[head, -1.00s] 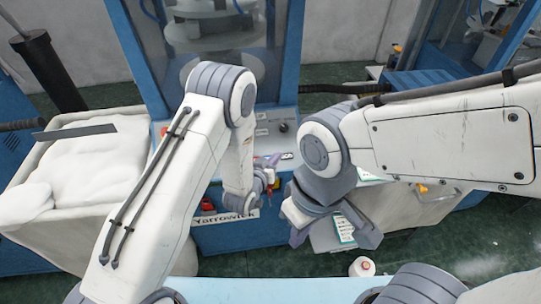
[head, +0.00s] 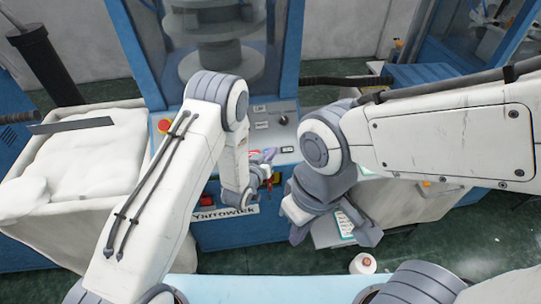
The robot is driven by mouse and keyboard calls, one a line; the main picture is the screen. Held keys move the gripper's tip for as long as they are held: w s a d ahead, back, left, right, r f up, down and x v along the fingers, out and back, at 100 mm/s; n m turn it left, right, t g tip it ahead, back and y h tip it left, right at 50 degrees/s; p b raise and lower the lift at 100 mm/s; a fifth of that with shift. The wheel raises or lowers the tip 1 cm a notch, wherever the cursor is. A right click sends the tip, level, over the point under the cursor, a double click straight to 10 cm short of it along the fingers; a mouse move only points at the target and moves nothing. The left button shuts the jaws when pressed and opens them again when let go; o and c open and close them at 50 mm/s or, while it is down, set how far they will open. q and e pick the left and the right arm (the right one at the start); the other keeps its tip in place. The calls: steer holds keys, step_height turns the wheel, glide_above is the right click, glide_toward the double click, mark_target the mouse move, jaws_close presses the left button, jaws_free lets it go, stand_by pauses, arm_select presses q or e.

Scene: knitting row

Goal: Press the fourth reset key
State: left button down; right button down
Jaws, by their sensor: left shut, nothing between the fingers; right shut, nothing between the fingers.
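The blue knitting machine (head: 295,60) labelled "Yarrowick" (head: 224,212) stands in front of me. Its grey control panel (head: 270,138) carries a dark knob (head: 283,120) and small labels. I cannot pick out a row of reset keys; my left arm covers part of the panel. My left gripper (head: 263,158) is shut and empty, over the panel's front part; contact cannot be told. My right gripper (head: 338,232) is shut and empty, lower and to the right, in front of the machine.
A bin with white cloth (head: 80,165) stands at left.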

arm_select(q)
steer(key=shift+w+a+f+b, duration=0.2)
steer(key=shift+w+f+b, duration=1.15)
steer(key=shift+f, duration=0.25)
stand_by(0.9)
steer(key=shift+w+f+b, duration=0.2)
steer(key=shift+f+b, duration=0.15)
steer(key=shift+b, duration=0.2)
steer(key=shift+w+a+f+b, duration=0.1)
steer(key=shift+w+f+b, duration=0.15)
steer(key=shift+b, duration=0.15)
stand_by(0.4)
stand_by(0.3)
steer(key=shift+s+r+p, duration=0.45)
steer(key=shift+s+r, duration=0.05)
steer(key=shift+r, duration=0.1)
